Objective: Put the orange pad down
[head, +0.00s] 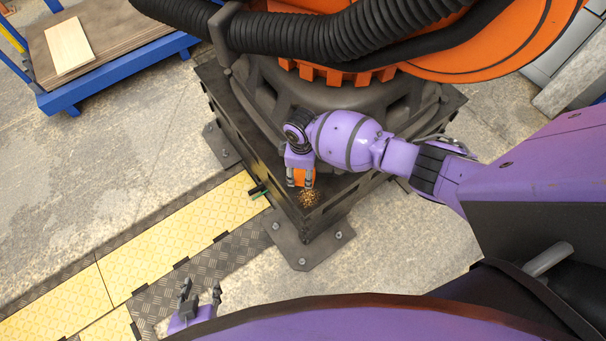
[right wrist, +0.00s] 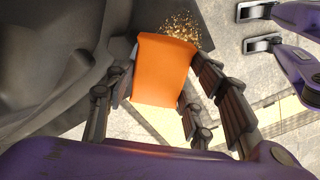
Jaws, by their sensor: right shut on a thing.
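The orange pad (head: 304,177) is between the fingers of my right gripper (head: 300,184), over the front corner of the dark machine base (head: 325,208). In the right wrist view the orange pad (right wrist: 162,70) fills the space between the fingers, which are shut on it. I cannot tell whether the pad touches the base's top. My left gripper (head: 200,296) is at the bottom left, above the floor, with its fingers apart and nothing between them. It also shows at the upper right of the right wrist view (right wrist: 262,28).
Small golden crumbs (head: 310,199) lie on the base's corner beside the pad. A large orange machine (head: 480,45) with a thick black hose (head: 350,38) rises behind. A blue cart (head: 120,77) with a light board (head: 69,46) stands at the upper left. Yellow plates (head: 165,235) line the floor.

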